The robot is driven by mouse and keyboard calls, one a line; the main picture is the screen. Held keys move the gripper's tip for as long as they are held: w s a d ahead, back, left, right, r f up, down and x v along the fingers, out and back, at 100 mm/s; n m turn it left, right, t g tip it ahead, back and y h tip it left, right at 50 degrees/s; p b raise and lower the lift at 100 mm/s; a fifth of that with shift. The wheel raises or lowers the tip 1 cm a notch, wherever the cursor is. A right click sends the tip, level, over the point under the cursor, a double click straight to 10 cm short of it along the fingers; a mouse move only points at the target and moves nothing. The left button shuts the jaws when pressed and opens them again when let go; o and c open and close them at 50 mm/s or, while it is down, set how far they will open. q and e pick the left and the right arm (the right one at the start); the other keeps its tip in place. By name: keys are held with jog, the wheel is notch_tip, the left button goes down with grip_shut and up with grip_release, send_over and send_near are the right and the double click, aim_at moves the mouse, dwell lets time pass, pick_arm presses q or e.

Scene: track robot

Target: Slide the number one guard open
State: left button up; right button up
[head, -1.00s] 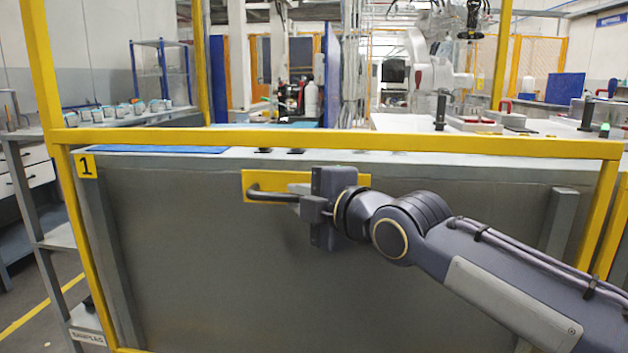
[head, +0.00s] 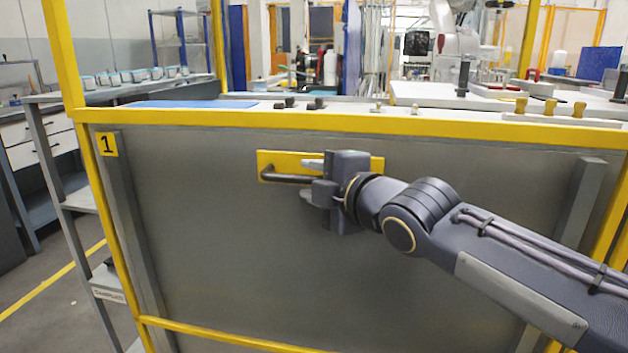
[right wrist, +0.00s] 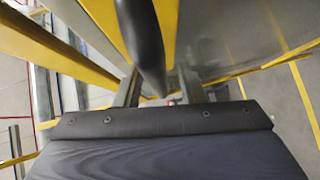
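The number one guard (head: 220,240) is a large grey panel in a yellow frame, with a yellow "1" plate (head: 107,144) at its upper left. Its dark bar handle (head: 284,178) sits on a yellow backing plate (head: 272,160) near the top middle. My right gripper (head: 306,180) reaches in from the right, its fingers apart, one above and one below the handle. In the right wrist view the handle (right wrist: 143,45) runs between the two spread fingers, with gaps visible at both sides. My left gripper is not in view.
A yellow top rail (head: 220,117) runs across above the panel. A grey shelf unit (head: 75,200) stands at the left, with several small containers on the surface behind. Worktops (head: 430,94) lie behind the guard. Floor at the lower left is clear.

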jog(key=shift+s+d+r, duration=0.1)
jog(key=shift+s+r, duration=0.05)
jog(key=f+p+v, duration=0.1)
jog(key=p+v, duration=0.2)
jog(key=v, duration=0.4)
jog(key=shift+s+r, duration=0.2)
jog(key=shift+r, duration=0.2)
jog(key=shift+d, duration=0.1)
